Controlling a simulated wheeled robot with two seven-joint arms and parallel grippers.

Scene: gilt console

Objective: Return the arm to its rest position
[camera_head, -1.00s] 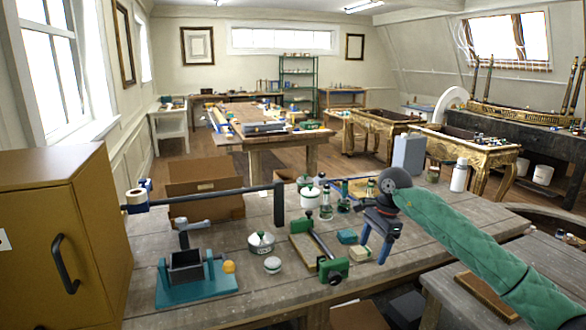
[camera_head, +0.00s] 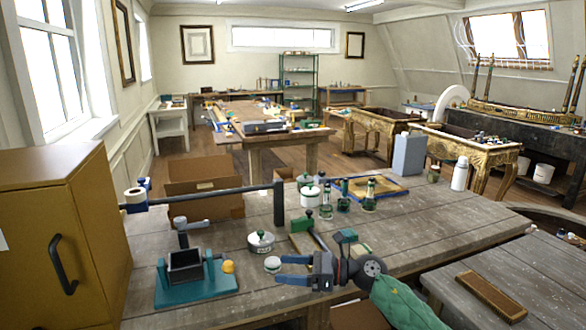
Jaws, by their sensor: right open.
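My right gripper (camera_head: 279,268) is open, its two blue-grey fingers pointing left over the front part of the workbench (camera_head: 410,240). Nothing shows held between the fingers. A small round white-lidded jar (camera_head: 271,264) shows right at the fingertips in the picture; I cannot tell whether they touch it. My right arm in its green quilted sleeve (camera_head: 402,306) comes in from the bottom edge. The wrist hides part of a green clamp (camera_head: 302,224) and small blocks behind it. My left gripper is not in view.
A teal-based vise (camera_head: 197,285) with a yellow knob stands left of the gripper. A white tin (camera_head: 260,241), green-capped bottles (camera_head: 326,205) and a blue-edged tray (camera_head: 372,190) stand farther back. A brown brush-like block (camera_head: 491,294) lies on the lower right table.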

